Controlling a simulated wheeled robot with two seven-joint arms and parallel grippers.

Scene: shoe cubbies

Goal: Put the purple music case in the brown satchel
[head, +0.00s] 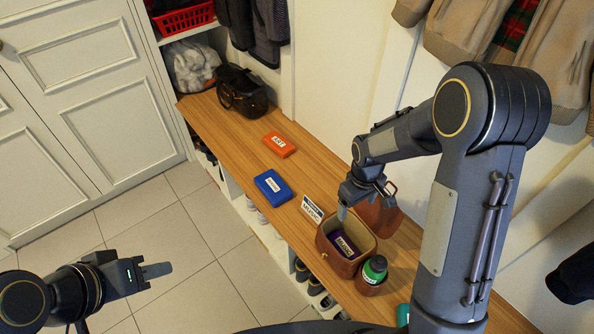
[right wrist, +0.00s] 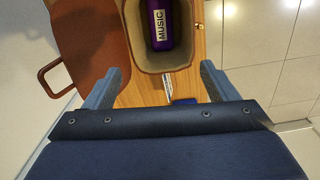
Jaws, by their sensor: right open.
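The purple music case (head: 343,246) lies inside the open brown satchel (head: 338,264) on the wooden bench. Its white MUSIC label shows in both views, and the right wrist view shows the case (right wrist: 157,22) within the satchel's pale-lined opening (right wrist: 192,58). The satchel's brown flap (right wrist: 90,45) is folded back with its handle at the left there. My right gripper (head: 344,211) is over the satchel's edge, open and empty, with its fingers (right wrist: 157,85) apart and clear of the case. My left gripper (head: 158,269) is over the floor at the lower left; its jaw gap cannot be made out.
An orange case (head: 279,145) and a blue case (head: 272,186) lie further along the bench (head: 235,128). A white label card (head: 312,208) stands by the satchel. A dark bag (head: 243,92) sits at the far end.

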